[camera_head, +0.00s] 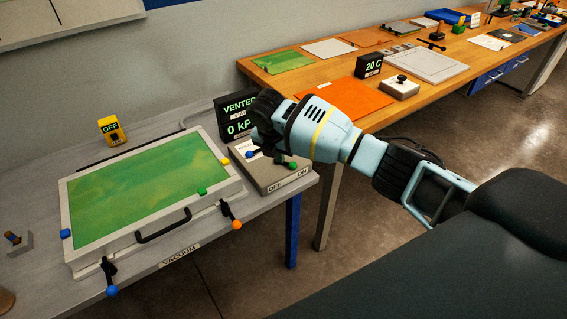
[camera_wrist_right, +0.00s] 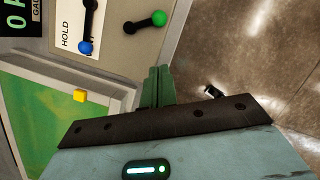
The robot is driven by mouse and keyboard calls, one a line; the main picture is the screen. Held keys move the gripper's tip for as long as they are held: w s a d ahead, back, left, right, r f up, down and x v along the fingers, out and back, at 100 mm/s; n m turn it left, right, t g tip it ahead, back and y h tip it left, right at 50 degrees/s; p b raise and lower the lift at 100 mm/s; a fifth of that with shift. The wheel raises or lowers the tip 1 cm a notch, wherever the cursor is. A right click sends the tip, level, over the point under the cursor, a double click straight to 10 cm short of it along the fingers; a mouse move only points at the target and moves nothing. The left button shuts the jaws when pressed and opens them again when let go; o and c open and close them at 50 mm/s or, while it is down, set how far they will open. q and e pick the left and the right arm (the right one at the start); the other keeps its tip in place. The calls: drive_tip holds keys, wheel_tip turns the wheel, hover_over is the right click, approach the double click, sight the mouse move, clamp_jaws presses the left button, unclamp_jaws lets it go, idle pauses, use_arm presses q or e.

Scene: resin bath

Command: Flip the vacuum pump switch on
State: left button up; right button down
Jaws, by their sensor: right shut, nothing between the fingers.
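A grey control box (camera_head: 275,178) carries OFF and ON labels on its front edge. On its top are a lever with a green knob (camera_head: 293,165) and a lever with a blue knob (camera_head: 252,153). The green-knob lever points right in the head view; it also shows in the right wrist view (camera_wrist_right: 158,18). The blue knob (camera_wrist_right: 86,47) lies beside a HOLD label. My right gripper (camera_head: 264,140) is over the box; its fingers (camera_wrist_right: 158,87) are shut and empty, apart from both knobs in the wrist view. My left gripper is out of view.
A display (camera_head: 233,110) reads VENTED and 0 kPa. A yellow indicator (camera_head: 112,130) reads OFF. A vacuum chamber with a green lid (camera_head: 145,185), handle and clamps stands left of the box. A wooden bench (camera_head: 440,45) with mats and tools runs behind.

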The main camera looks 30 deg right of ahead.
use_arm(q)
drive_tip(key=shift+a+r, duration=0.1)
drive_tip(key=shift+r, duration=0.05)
use_arm(e)
drive_tip(key=v, duration=0.3)
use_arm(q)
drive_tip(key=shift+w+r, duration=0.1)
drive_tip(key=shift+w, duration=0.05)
use_arm(e)
drive_tip(key=shift+s+a, duration=0.1)
